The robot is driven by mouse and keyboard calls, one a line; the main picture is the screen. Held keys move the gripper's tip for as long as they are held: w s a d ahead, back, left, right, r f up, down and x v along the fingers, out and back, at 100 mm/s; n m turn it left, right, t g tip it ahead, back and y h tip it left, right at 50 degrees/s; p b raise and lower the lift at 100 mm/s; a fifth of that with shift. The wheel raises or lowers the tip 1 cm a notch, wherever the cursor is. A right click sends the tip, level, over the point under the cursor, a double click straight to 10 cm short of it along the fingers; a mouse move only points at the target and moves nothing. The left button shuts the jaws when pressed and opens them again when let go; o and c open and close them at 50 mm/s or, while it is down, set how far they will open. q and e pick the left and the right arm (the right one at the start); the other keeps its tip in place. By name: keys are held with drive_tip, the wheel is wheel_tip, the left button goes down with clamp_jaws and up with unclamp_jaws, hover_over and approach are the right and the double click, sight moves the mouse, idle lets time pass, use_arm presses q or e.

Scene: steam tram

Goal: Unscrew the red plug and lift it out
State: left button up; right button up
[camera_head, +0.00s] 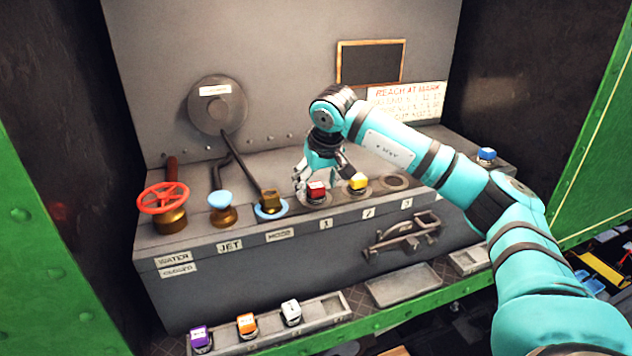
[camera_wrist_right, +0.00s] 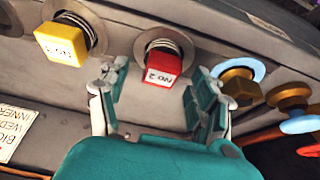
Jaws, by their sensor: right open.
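The red plug (camera_head: 316,189) is a square-headed block seated in a round threaded socket in the bench top, in the hole labelled 1. In the right wrist view the red plug (camera_wrist_right: 160,68) carries the marking "NO 2", and the screw thread shows around its base. My right gripper (camera_head: 322,178) is over the bench beside the red plug. In the wrist view its fingers (camera_wrist_right: 152,88) are spread, one on each side of the plug's near end, with a gap visible and nothing between them gripped. My left gripper is not in view.
A yellow plug (camera_head: 358,182) sits next to the red one, with an empty socket (camera_head: 396,181) to its right. A brass fitting on a blue ring (camera_head: 271,211) and a red valve wheel (camera_head: 163,198) stand left. Purple, orange and white plugs lie in the front tray (camera_head: 325,306).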

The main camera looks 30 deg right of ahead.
drive_tip(key=shift+w+f, duration=0.25)
drive_tip(key=shift+f, duration=0.45)
drive_tip(key=shift+c, duration=0.5)
clamp_jaws()
drive_tip(key=shift+d+r+n+y+p, duration=0.1)
drive_tip(key=shift+n+y+p, duration=0.2)
drive_tip(key=shift+n, duration=0.5)
drive_tip(key=n+y, duration=0.1)
drive_tip(key=n, duration=0.1)
drive_tip(key=shift+n, duration=0.3)
drive_tip(key=o, duration=0.8)
unclamp_jaws()
drive_tip(key=shift+r+p, duration=0.15)
drive_tip(key=shift+p, duration=0.25)
drive_tip(key=shift+r+p, duration=0.65)
drive_tip(key=shift+r, duration=0.25)
